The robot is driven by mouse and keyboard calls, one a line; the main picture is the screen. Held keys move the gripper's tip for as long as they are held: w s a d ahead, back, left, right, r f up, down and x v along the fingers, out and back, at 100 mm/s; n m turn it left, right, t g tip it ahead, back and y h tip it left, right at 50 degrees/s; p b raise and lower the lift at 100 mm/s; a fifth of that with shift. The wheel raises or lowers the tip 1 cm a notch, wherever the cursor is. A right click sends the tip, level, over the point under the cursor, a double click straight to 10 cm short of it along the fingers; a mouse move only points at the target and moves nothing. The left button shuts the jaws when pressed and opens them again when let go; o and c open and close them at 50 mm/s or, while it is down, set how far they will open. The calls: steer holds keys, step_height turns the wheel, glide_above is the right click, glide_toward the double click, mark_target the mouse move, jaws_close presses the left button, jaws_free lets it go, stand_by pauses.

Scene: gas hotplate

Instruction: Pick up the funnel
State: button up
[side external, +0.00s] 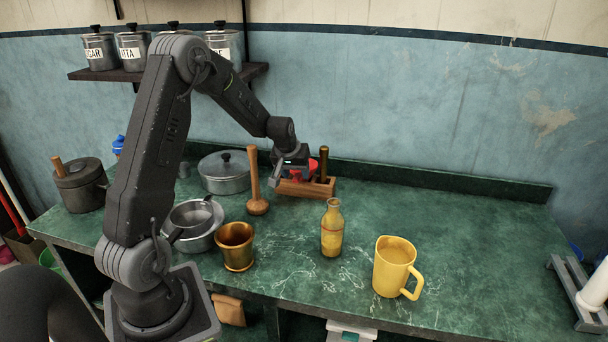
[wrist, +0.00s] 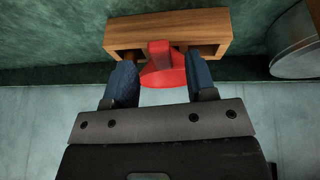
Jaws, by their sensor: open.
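The red funnel (wrist: 163,68) shows in the wrist view, with its wide end toward me and its narrower part against a wooden rack (wrist: 165,29). My gripper (wrist: 161,82) is open. Its two dark blue fingers are on the left and right of the funnel, and I cannot tell whether they touch it. In the side view, red parts show at the wooden rack (side external: 318,188), and one of them looks like the funnel (side external: 296,176). My gripper (side external: 284,178) is beside the rack there and partly hides the funnel.
A wooden pestle (side external: 254,180) stands left of the gripper, and a lidded pot (side external: 223,174) is behind it. A bottle (side external: 332,228), a yellow mug (side external: 393,267) and a brass mortar (side external: 236,246) stand nearer the front. The counter's right side (side external: 470,230) is mostly clear.

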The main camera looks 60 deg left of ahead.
mark_target(297, 176)
steer(key=x, duration=0.4)
steer(key=shift+a+f, duration=0.1)
steer(key=shift+f, duration=0.2)
jaws_close()
